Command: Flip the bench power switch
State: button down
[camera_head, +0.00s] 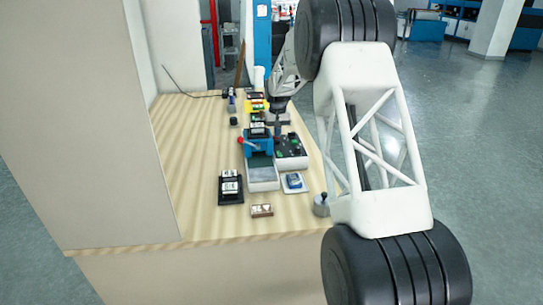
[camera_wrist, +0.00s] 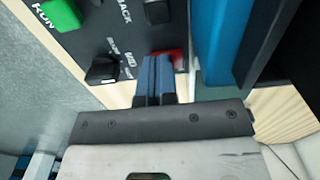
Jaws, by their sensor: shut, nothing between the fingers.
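A dark control panel (camera_wrist: 110,40) carries several switches and fills the top left of the wrist view. A green switch (camera_wrist: 60,14) is labelled RUN, and black switches (camera_wrist: 103,69) sit beside other labels, partly unreadable. A red switch (camera_wrist: 177,54) is at the panel's near edge, partly hidden by my fingers; I cannot read a power label on it. My gripper (camera_wrist: 153,65) is shut and empty, its tips over or against the panel beside the red switch; contact is unclear. In the head view the control box (camera_head: 292,160) stands right of the blue laminator (camera_head: 259,143), below my gripper (camera_head: 279,134).
A grey tray (camera_head: 263,176) lies in front of the laminator. A blue-and-white item (camera_head: 293,182), a black device (camera_head: 230,187), a small wooden block (camera_head: 262,210) and a metal weight (camera_head: 321,205) lie on the wooden bench (camera_head: 195,165). The bench's left side is mostly clear.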

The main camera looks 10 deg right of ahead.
dwell(0.3)
jog(key=shift+r, duration=3.45)
jog(key=shift+s+r, duration=0.35)
jog(key=shift+s, duration=0.05)
jog(key=s+r, duration=0.5)
jog(key=s, duration=0.6)
jog(key=s+r+t, duration=0.1)
jog(key=s+r, duration=0.4)
jog(key=s, duration=0.6)
jog(key=s+r, duration=0.4)
jog(key=s, duration=0.7)
jog(key=s+f, duration=0.3)
jog(key=s, duration=1.4)
jog(key=s+f+t, duration=0.1)
jog(key=s+f, duration=0.3)
jog(key=s, duration=1.4)
jog(key=shift+d+t, duration=0.3)
jog(key=shift+w+r, duration=0.1)
jog(key=shift+w, duration=0.05)
